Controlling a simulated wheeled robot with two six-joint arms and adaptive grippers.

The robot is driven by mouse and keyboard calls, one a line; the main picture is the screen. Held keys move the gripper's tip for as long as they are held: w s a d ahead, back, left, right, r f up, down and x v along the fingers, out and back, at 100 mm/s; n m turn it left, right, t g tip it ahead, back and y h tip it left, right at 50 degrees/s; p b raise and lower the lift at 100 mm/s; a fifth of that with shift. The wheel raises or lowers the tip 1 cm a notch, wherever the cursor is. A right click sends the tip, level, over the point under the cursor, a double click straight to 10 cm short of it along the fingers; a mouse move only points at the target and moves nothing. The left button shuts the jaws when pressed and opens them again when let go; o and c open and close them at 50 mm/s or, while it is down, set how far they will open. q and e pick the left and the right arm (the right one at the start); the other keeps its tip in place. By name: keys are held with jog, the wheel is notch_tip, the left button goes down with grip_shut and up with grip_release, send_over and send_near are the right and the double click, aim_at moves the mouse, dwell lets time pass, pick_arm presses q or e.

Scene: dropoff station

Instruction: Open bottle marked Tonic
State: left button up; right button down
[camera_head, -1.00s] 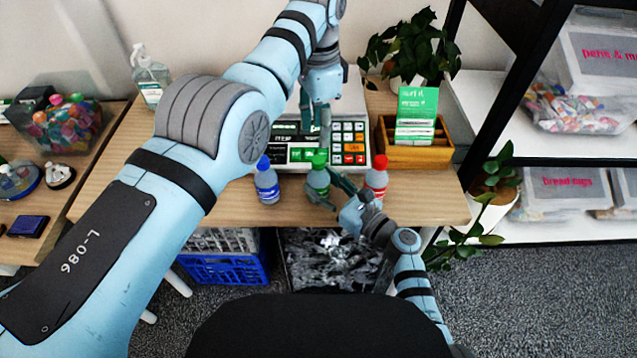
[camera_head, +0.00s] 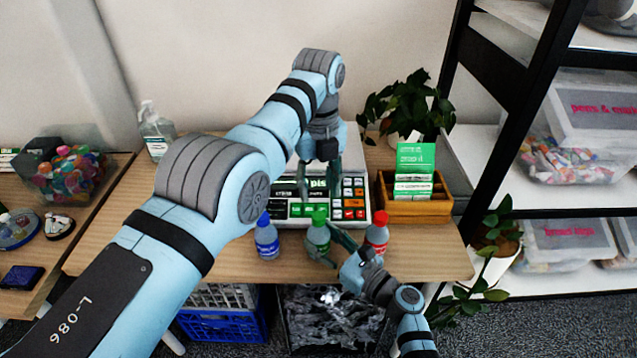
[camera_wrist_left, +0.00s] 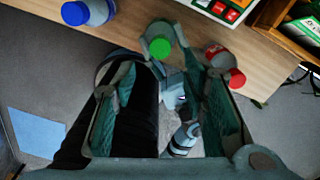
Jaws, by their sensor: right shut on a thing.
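Three small capped bottles stand in a row near the front of the desk: a blue-capped one (camera_head: 267,240), a green-capped one (camera_head: 318,231) and a red-capped one (camera_head: 377,238). Their labels are too small to read. My right gripper (camera_head: 328,250) is shut on the green-capped bottle, low on its body. My left gripper (camera_head: 319,182) is above and behind the green cap, pointing down, empty. In the left wrist view its fingers (camera_wrist_left: 162,80) are wide apart, with the green cap (camera_wrist_left: 160,47) beyond them and the red-capped bottle (camera_wrist_left: 222,62) near the right finger.
A scale with a keypad (camera_head: 353,198) stands right behind the bottles. A wooden card holder (camera_head: 413,208) is to its right, with a potted plant (camera_head: 408,104) behind. A sanitizer bottle (camera_head: 156,133) stands at the back left. Bare desk (camera_head: 235,262) lies left of the blue-capped bottle.

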aim_at(318, 215)
pick_arm(q)
notch_tip(318, 215, down, 8)
jog(key=shift+r, duration=0.2)
grip_shut()
jog(key=n, duration=1)
jog(key=shift+n, duration=0.4)
jog(key=n, duration=0.9)
jog(key=shift+n, duration=0.4)
jog(key=n, duration=0.4)
jog(key=shift+r+n, duration=0.1)
jog(key=shift+n, duration=0.2)
jog(key=n, duration=0.9)
jog(key=shift+n, duration=0.4)
jog(key=n, duration=0.4)
jog(key=shift+n, duration=0.3)
jog(key=n, duration=1.4)
jog(key=shift+w+r, duration=0.1)
